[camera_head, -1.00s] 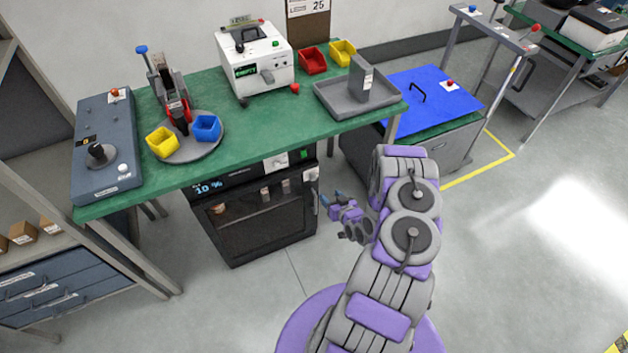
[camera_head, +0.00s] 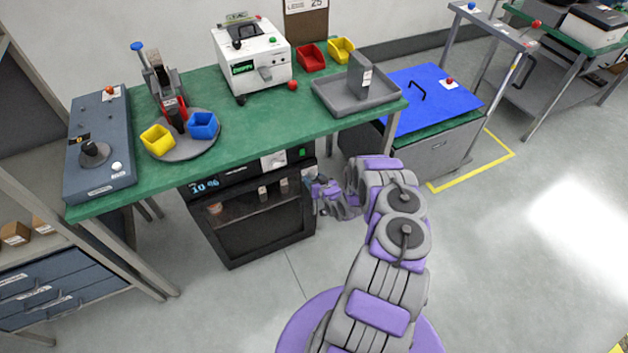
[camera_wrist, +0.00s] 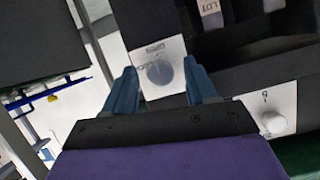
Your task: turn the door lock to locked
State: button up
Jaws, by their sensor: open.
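The door lock (camera_wrist: 158,73) is a grey round knob on a white plate with small print, on the black front of the oven-like chamber (camera_head: 262,232) under the green bench. In the wrist view it shows between the two blue fingers of my gripper (camera_wrist: 161,70), which is open. The fingers stand either side of the knob; I cannot tell if they touch it. The knob's setting is not readable. In the head view my gripper (camera_head: 312,183) is at the chamber's upper right edge and hides the lock.
A second white plate with a knob (camera_wrist: 272,122) is on the chamber's upper panel, close to my right finger in the wrist view. The green bench (camera_head: 240,140) overhangs the chamber. A blue-topped cabinet (camera_head: 440,150) stands to the right. The floor in front is clear.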

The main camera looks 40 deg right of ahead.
jog(key=shift+w, duration=0.15)
jog(key=c, duration=1.1)
